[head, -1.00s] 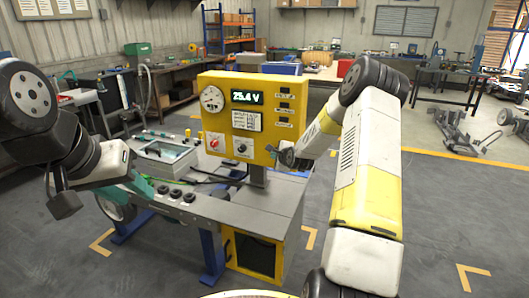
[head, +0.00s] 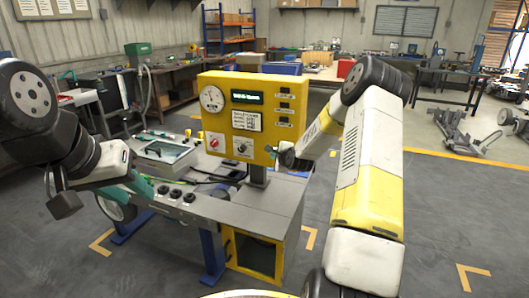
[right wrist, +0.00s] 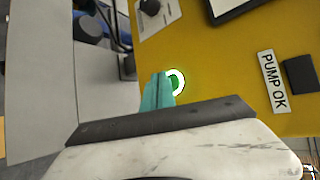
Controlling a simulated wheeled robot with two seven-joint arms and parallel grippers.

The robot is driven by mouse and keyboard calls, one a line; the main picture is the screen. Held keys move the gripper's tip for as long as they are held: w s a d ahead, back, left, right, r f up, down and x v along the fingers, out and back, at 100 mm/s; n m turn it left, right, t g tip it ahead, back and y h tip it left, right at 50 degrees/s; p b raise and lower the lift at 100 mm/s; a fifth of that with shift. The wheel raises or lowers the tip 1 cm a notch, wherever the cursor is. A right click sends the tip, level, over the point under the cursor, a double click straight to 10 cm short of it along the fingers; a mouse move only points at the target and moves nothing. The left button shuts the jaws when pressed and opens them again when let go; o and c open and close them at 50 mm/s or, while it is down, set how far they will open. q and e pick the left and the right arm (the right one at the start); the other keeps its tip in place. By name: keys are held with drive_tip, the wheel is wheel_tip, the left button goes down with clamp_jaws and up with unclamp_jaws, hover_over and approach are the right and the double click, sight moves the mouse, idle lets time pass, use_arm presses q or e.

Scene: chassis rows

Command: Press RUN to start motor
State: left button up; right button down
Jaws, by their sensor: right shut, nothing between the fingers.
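The yellow control panel (head: 222,120) stands on the bench with a round gauge (head: 212,98), a dark display (head: 256,98) showing small green text I cannot read, a red knob (head: 214,142) and a black knob (head: 242,147). In the right wrist view a green round button with a white ring (right wrist: 176,80) sits on the panel (right wrist: 225,75). My right gripper (right wrist: 158,90) is shut; its teal fingertips overlap the button's left side, and contact cannot be told. In the head view it is at the panel's lower right edge (head: 273,151).
A "PUMP OK" label (right wrist: 272,81) and a dark square (right wrist: 300,74) are on the panel right of the button. A clear-lidded case (head: 168,155) and several black knobs (head: 175,194) are on the grey bench (head: 250,205).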

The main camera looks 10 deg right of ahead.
drive_tip(key=shift+s+a, duration=0.55)
drive_tip(key=shift+s, duration=0.25)
drive_tip(key=shift+s+a, duration=0.55)
drive_tip(key=shift+s, duration=0.25)
drive_tip(key=shift+s+a, duration=0.55)
drive_tip(key=shift+s, duration=0.25)
drive_tip(key=shift+s, duration=0.1)
drive_tip(key=s+a, duration=0.1)
drive_tip(key=s, duration=0.1)
drive_tip(key=s+a, duration=0.2)
drive_tip(key=shift+s, duration=0.1)
drive_tip(key=shift+r, duration=0.1)
